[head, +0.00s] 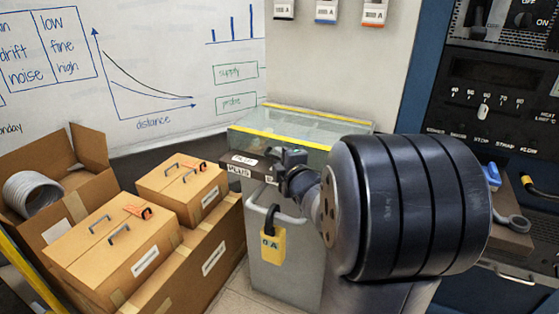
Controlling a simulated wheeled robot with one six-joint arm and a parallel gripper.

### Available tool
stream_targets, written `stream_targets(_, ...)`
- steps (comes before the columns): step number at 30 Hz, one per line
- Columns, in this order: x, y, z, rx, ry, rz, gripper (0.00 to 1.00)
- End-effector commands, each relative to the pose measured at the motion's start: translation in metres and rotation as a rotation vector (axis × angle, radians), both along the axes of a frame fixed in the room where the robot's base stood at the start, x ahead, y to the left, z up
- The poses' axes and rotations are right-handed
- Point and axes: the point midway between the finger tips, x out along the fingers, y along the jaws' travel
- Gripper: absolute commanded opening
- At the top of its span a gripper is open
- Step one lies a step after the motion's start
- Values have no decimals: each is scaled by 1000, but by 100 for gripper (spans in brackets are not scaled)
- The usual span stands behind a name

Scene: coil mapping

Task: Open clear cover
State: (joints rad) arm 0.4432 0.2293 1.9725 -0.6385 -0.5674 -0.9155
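The clear cover (290,123) is a see-through box lid with yellow-striped edges. It sits on top of a light grey cabinet (285,270) in the middle of the head view and looks closed. My gripper (277,163) is small and dark, at the cover's front edge in the picture, just right of a dark label strip (244,160). I cannot tell whether it touches the cover or whether its fingers are open or shut. My thick black arm hides the right part of the cabinet and the cover's front right corner.
A yellow padlock (272,248) hangs from a grey handle (255,205) on the cabinet front. Cardboard boxes (115,250) fill the left. A control panel (500,90) with knobs and a shelf with tools stand at right. A whiteboard (150,50) is behind.

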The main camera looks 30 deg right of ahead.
Motion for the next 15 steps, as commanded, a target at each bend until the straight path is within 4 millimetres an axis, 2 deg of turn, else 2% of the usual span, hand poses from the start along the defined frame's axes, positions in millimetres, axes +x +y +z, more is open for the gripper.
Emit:
stream_targets(9,3,0,0,0,0,0,20)
stream_targets(15,2,0,0,0,0,0,3)
